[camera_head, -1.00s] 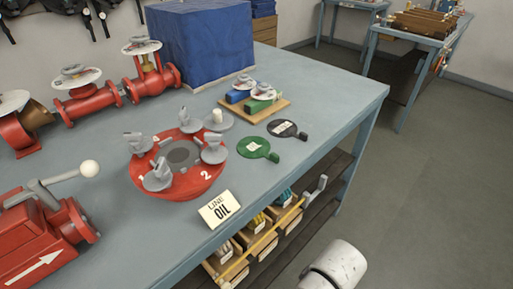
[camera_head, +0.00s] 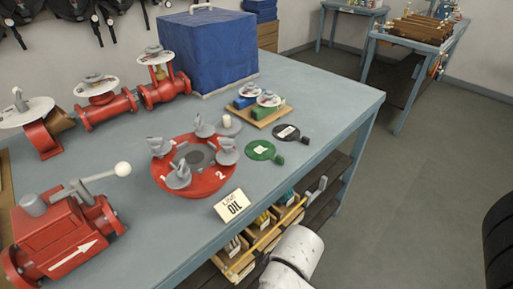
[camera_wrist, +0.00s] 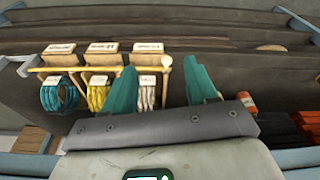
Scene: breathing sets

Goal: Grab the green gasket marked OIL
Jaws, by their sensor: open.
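A flat green disc (camera_head: 260,150) with a small tab and a pale label lies on the table top near its right edge; its label is too small to read. A similar black disc (camera_head: 286,132) lies just beyond it. In the head view only my white arm shows, low beside the table.
A red flange with grey clamps (camera_head: 196,168) stands left of the green disc. A wooden board with blue and green blocks (camera_head: 262,115) is behind it. Labelled bins with hanging coloured rings (camera_wrist: 98,82) sit below the table edge.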

